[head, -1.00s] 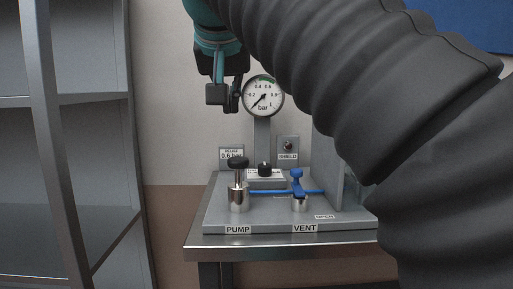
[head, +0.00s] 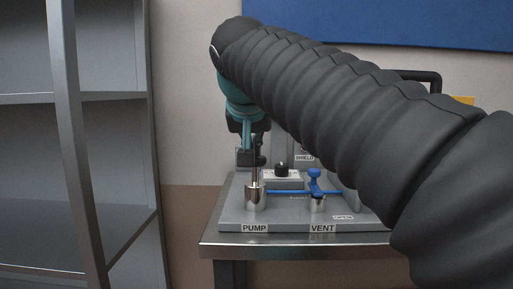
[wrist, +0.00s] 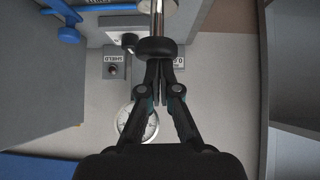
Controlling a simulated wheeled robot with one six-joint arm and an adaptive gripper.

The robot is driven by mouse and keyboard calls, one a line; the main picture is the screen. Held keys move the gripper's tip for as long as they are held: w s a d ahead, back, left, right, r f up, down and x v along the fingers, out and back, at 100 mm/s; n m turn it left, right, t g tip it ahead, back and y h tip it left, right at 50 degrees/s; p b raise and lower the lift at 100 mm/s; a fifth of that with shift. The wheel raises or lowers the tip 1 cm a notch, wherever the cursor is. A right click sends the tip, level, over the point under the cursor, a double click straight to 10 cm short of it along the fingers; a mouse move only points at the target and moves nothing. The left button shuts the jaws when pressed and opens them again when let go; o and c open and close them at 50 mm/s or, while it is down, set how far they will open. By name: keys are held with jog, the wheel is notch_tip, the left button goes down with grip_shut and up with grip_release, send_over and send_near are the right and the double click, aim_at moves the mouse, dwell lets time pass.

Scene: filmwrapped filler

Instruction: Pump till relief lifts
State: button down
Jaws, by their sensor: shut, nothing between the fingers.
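The pump (head: 255,197) is a metal cylinder with an upright rod, on the grey base plate behind the PUMP label. Its round black knob (wrist: 157,48) and bright rod (wrist: 157,12) show in the wrist view. My gripper (wrist: 158,66) is shut and empty, its fingertips right at the knob; I cannot tell whether they touch. In the head view my gripper (head: 257,150) is directly over the pump. The round gauge (wrist: 137,124) is partly covered by my gripper, its reading unclear. A black cap (head: 281,168) stands on a pale labelled block.
The blue vent handle (head: 315,182) is right of the pump, near an OPEN label (head: 343,217). A SHIELD plate (wrist: 112,66) is on the wall side, with a grey upright panel beside it. A metal shelf (head: 105,96) stands left. My arm hides the bench's right side.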

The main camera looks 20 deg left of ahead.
jog(key=shift+f+b, duration=1.35)
jog(key=shift+f, duration=0.65)
jog(key=shift+r+p, duration=0.4)
jog(key=shift+p, duration=0.1)
notch_tip(320, 180, up, 4)
jog(key=p, duration=0.3)
jog(key=shift+p, duration=0.3)
jog(key=v, duration=1)
jog(key=shift+a+f, duration=0.1)
jog(key=shift+f, duration=0.05)
